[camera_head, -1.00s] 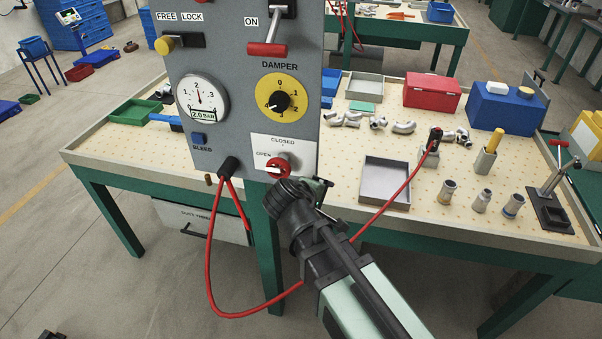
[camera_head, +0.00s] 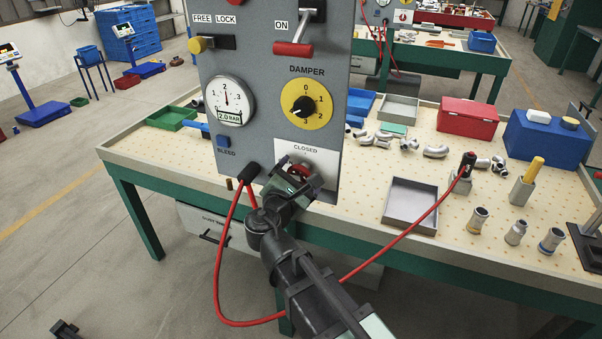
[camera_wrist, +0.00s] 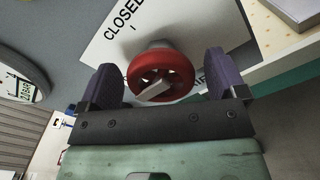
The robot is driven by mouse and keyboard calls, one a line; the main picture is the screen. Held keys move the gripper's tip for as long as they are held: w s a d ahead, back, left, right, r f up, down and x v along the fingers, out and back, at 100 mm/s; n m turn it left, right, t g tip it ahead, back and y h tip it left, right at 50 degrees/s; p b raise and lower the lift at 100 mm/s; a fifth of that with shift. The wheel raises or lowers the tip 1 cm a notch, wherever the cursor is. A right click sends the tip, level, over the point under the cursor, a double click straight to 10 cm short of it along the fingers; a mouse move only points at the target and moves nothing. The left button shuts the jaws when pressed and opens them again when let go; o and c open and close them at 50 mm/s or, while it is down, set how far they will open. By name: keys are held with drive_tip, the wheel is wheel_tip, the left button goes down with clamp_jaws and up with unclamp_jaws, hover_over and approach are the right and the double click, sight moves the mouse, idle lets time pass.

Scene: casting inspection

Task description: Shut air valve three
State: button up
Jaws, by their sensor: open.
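The valve is a red handwheel (camera_wrist: 160,76) with a silver bar across its hub, on a white plate (camera_wrist: 122,45) on the grey panel. In the head view the red wheel (camera_head: 301,171) is partly hidden by my gripper (camera_head: 297,181). The word CLOSED is readable above it; the OPEN label is hidden there. In the wrist view my gripper (camera_wrist: 160,68) is open, with one purple finger on each side of the wheel. A gap shows on both sides. I cannot tell the wheel's exact setting, and no valve number is readable.
A red hose (camera_head: 218,270) loops below the panel and passes behind my arm. The damper knob (camera_head: 304,106), pressure gauge (camera_head: 230,101) and blue bleed button (camera_head: 223,142) sit above the valve. A grey tray (camera_head: 410,204) and metal fittings stand on the bench to the right.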

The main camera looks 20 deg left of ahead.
drive_tip(key=shift+w+d, duration=0.1)
drive_tip(key=shift+w, duration=0.65)
drive_tip(key=c, duration=0.9)
drive_tip(key=shift+m, duration=0.4)
drive_tip(key=m, duration=0.3)
drive_tip(key=shift+m, duration=0.3)
drive_tip(key=m, duration=0.9)
drive_tip(key=shift+f, duration=0.1)
drive_tip(key=shift+m, duration=2.3)
